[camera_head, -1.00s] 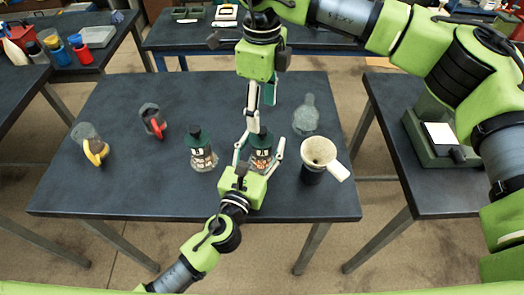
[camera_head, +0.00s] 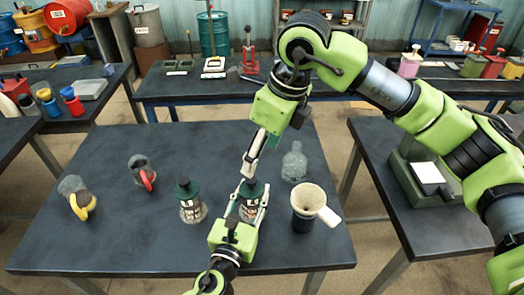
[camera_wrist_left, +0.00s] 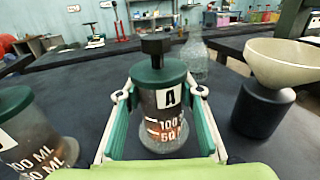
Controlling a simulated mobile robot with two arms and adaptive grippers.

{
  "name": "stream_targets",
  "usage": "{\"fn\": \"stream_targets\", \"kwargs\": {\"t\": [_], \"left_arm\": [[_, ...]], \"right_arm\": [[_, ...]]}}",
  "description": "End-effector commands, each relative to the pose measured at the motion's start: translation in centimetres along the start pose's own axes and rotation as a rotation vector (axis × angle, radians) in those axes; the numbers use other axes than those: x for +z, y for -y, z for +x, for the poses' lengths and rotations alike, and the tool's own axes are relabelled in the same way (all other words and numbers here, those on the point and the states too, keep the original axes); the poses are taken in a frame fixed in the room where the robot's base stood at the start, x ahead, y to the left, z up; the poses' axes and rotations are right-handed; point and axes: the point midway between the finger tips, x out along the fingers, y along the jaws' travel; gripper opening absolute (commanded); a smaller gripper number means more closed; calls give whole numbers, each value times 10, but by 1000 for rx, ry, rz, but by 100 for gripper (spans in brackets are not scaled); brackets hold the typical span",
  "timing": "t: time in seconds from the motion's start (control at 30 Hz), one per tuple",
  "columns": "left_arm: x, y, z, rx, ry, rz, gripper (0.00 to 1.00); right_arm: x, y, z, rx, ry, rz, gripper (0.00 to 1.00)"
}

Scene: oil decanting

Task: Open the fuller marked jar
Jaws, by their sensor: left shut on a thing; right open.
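Two marked glass jars with dark green lids and black knobs stand on the table. The right-hand one, jar A (camera_head: 249,213), also shows in the left wrist view (camera_wrist_left: 164,122) with its lid (camera_wrist_left: 158,73) on. My left gripper (camera_head: 249,204) is shut around its body from the front. The other marked jar (camera_head: 193,210) stands to its left, lid on; it is cut off in the left wrist view (camera_wrist_left: 35,145). The liquid levels are hard to compare. My right gripper (camera_head: 257,157) is open, tilted, above and behind jar A, its fingers pointing down towards the lid.
A cream funnel (camera_head: 308,197) sits on a dark holder right of jar A. A clear bottle (camera_head: 294,163) stands behind. The table's front left is clear.

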Motion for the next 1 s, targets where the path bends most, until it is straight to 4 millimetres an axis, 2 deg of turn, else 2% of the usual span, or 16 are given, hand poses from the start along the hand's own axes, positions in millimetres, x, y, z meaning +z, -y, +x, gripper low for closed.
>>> {"fn": "stream_targets", "kwargs": {"t": [0.17, 0.4, 0.6, 0.8, 1.0], "left_arm": [[0, 0, 0, 0, -1, 0, 0], [0, 0, 0, 0, -1, 0, 0], [0, 0, 0, 0, -1, 1, 0], [-1, 0, 0, 1, -1, 1, 0], [-1, 0, 0, 1, -1, 1, 0]], "right_arm": [[-1, -1, 25, 4, -1, 1, 62], [-1, -1, 72, 3, -3, 2, 62], [0, -1, 101, 3, -2, 0, 62], [0, 0, 114, 1, -1, 1, 62], [0, 0, 116, 1, 0, 0, 62]]}}
